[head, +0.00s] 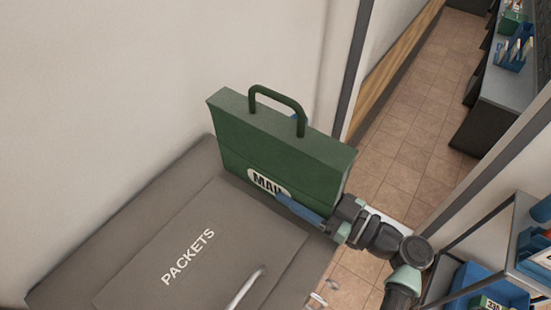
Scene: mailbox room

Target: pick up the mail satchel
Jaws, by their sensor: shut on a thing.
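The mail satchel (262,145) is a dark green, boxy case with an arched green handle on top and a white oval label reading "MAIL", partly covered. It is upright in the head view, at the far edge of a grey surface marked "PACKETS". I cannot tell whether its base touches that surface. My gripper (292,160) reaches in from the right and is shut on the satchel's body. One blue finger lies across the front, over the label's end. A small blue bit, seemingly the other finger, shows behind the handle.
The grey PACKETS unit (135,270) has a metal handle (246,288) at its front. A pale wall (110,80) stands close behind and left. At right are a tiled floor (415,120), a dark counter (500,92) and a shelf with blue bins (490,285).

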